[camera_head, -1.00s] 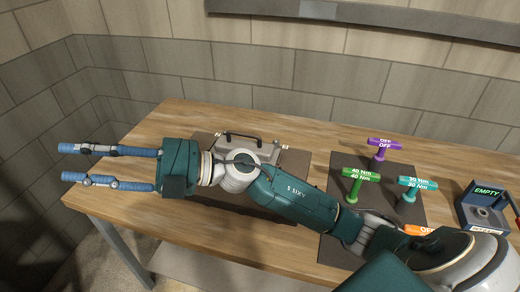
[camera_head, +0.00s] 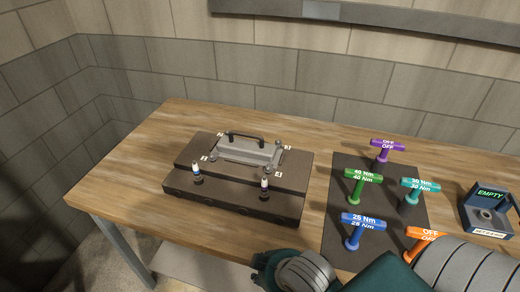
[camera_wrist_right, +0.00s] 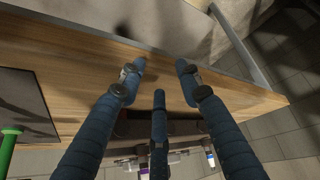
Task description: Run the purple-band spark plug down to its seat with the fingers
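The dark engine block (camera_head: 235,203) sits on the bench with two white-topped spark plugs upright along its front. The left plug (camera_head: 196,168) has a blue-looking band. The right plug (camera_head: 264,183) has a darker band that may be purple; it is too small to be sure. How deep either plug sits cannot be told. My right gripper (camera_wrist_right: 159,78) shows in the right wrist view with its blue fingers spread and nothing between them. The block's edge shows beyond the fingers, partly hidden. My left gripper is out of view.
A grey cover with a black handle (camera_head: 245,148) is on the block. A dark mat (camera_head: 338,228) at right holds several coloured T-handle tools, including blue (camera_head: 360,230) and green (camera_head: 360,185). A box reading EMPTY (camera_head: 485,210) stands far right. The bench left of the block is clear.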

